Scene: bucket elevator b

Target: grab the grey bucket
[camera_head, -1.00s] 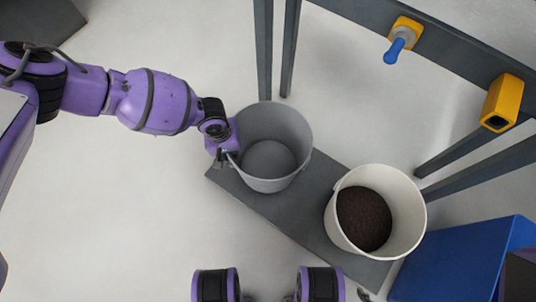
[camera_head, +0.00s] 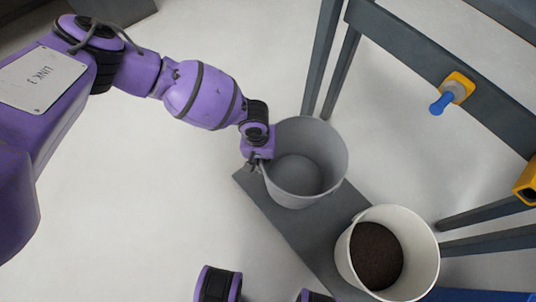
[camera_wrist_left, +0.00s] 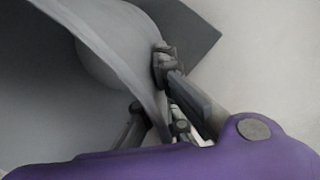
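The grey bucket (camera_head: 322,185) stands upright and empty on the far end of a dark grey slab in the head view. My left gripper (camera_head: 256,166) is at the bucket's left rim. In the left wrist view, the bucket's wall (camera_wrist_left: 92,38) runs between the fingers of my left gripper (camera_wrist_left: 150,98), one on the inner side and one against the outer side. The gripper looks shut on the wall. The inner finger is partly hidden by the rim.
A white bucket (camera_head: 427,258) of dark brown material stands on the near end of the slab (camera_head: 290,226). A dark grey frame (camera_head: 405,38) with a yellow-and-blue fitting (camera_head: 450,92) rises behind. The pale floor at left is clear.

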